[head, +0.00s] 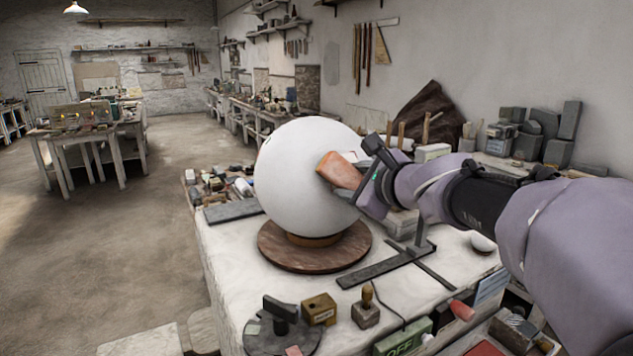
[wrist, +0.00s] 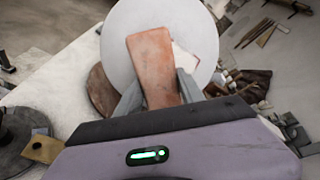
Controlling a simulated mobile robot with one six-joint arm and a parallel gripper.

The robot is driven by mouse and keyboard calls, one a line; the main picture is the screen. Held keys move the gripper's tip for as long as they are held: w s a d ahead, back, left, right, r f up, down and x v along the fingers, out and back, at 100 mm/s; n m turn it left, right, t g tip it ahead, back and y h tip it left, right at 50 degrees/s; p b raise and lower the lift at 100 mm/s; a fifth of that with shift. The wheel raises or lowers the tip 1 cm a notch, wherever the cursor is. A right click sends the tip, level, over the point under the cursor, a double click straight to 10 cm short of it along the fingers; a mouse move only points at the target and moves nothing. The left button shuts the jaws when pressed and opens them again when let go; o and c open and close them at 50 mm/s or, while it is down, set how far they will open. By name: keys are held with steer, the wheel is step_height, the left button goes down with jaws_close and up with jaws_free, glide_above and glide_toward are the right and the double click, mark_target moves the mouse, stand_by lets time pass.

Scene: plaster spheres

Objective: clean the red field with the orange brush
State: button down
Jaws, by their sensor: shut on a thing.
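The large white plaster sphere (head: 305,185) sits in a ring on a round brown wooden base (head: 285,250) on the near table. It also fills the top of the wrist view (wrist: 125,30). My gripper (head: 368,180) is shut on the orange brush (head: 340,170), at the sphere's right side. In the wrist view the brush (wrist: 152,60) lies between the two fingers and overlaps the sphere. I cannot tell whether it touches the surface. No red field shows clearly on the visible side of the sphere; the brush and gripper hide part of it.
A dark metal square (head: 385,265) lies right of the base. A wooden-handled stamp (head: 366,308), a small wooden block (head: 319,308) and a dark turntable (head: 282,330) stand at the front. Small blocks crowd the table's back left. Grey blocks (head: 545,125) stand at the back right.

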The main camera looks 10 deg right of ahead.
steer(key=shift+d+f+b, duration=0.5)
steer(key=shift+d+f, duration=0.1)
steer(key=shift+d, duration=0.1)
steer(key=shift+r, duration=0.1)
steer(key=shift+s+a+r+p, duration=0.25)
steer(key=shift+a+r+p, duration=0.05)
steer(key=shift+r+p, duration=0.15)
steer(key=shift+s+a+r+p, duration=0.25)
steer(key=shift+a+r+p, duration=0.1)
steer(key=shift+r, duration=0.1)
steer(key=shift+s+a+r, duration=0.1)
steer(key=shift+s, duration=0.05)
steer(key=shift+w+f, duration=0.2)
steer(key=shift+w+a+f, duration=0.15)
steer(key=shift+w+a, duration=0.05)
steer(key=shift+w, duration=0.3)
